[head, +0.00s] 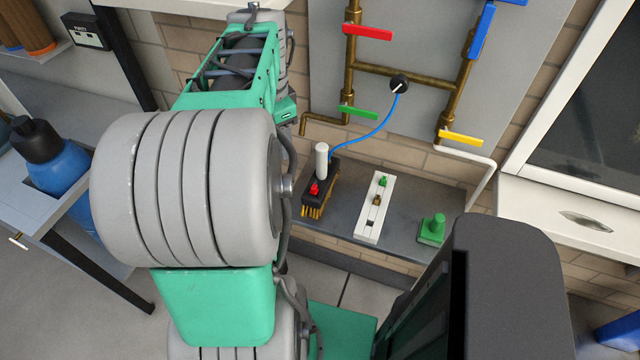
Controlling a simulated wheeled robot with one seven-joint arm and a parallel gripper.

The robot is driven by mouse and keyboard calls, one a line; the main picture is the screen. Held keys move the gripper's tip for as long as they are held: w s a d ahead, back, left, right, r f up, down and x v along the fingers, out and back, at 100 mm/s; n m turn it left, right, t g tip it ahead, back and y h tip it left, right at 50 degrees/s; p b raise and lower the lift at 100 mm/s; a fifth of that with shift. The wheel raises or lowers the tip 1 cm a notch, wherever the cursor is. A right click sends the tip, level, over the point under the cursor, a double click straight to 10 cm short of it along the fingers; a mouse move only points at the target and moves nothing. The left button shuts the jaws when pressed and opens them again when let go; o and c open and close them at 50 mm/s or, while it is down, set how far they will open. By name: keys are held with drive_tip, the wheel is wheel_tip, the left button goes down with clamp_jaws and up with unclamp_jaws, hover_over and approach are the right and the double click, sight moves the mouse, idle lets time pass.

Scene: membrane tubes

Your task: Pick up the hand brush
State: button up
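What looks like the hand brush, a dark block with yellow bristles along its lower edge (312,211), is on the grey ledge (400,232) below the pipes in the head view. A white upright cylinder (322,160) and a small red piece (315,187) show at its top; I cannot tell whether they are part of it. My green and grey arm fills the left and middle of the view, to the left of the brush. My gripper is not visible.
A white strip with small coloured pieces (370,222) and a green knob-like object (433,229) share the ledge. Brass pipes (401,74) with coloured levers and a blue hose (376,130) are above. A blue bottle (62,172) is at left, a white-framed window (586,95) at right.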

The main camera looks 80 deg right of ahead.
sight(322, 159)
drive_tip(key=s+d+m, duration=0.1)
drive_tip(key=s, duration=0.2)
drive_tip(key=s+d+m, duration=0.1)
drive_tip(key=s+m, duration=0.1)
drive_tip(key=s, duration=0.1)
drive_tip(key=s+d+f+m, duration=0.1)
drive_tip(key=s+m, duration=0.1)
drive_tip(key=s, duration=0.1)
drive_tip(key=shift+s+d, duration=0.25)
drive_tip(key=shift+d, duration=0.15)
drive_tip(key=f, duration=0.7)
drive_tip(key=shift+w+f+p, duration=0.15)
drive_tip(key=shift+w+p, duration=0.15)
drive_tip(key=shift+p, duration=0.05)
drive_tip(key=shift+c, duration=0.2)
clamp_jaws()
